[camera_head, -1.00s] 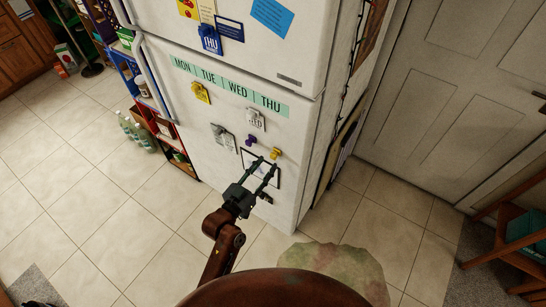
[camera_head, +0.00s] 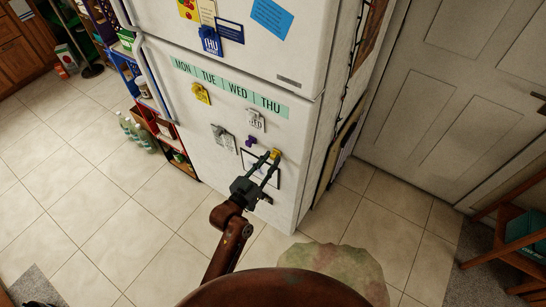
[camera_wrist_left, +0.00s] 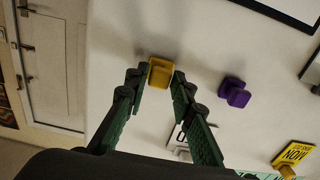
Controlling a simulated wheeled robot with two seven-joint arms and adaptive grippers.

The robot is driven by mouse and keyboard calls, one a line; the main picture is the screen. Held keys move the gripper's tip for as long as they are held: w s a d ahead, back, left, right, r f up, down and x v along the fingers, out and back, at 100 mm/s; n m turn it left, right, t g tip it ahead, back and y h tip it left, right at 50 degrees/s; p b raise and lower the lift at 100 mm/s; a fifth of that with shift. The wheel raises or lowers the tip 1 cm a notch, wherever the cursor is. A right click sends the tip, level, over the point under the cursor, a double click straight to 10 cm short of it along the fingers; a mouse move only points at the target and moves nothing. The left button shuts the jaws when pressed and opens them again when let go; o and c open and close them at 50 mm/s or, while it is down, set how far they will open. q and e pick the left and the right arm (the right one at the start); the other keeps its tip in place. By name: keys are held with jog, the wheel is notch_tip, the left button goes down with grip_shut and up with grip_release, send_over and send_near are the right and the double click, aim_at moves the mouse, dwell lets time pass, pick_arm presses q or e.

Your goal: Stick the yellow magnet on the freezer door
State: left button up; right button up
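The yellow magnet (camera_head: 275,154) is stuck on the lower white fridge door (camera_head: 207,137), at the top right of a dark-framed sheet. The freezer door (camera_head: 290,52) is the upper door, above the weekday strip. My left gripper (camera_head: 269,160) reaches up to the yellow magnet with its two fingers apart. In the left wrist view (camera_wrist_left: 158,80) the fingertips are on either side of the yellow magnet (camera_wrist_left: 161,73), with a small gap showing, so it does not look gripped. My right gripper is not in view.
A purple magnet (camera_head: 251,141) sits close left of the yellow one. Clips (camera_head: 256,119) and a yellow clip (camera_head: 201,93) hang under the weekday strip (camera_head: 230,87).

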pick_arm(q)
jog(key=c, duration=0.5)
jog(key=shift+s+a, duration=0.1)
jog(key=shift+p+v, duration=0.65)
jog(key=shift+v, duration=0.65)
jog(key=shift+p+v, duration=0.3)
jog(key=shift+v, duration=0.75)
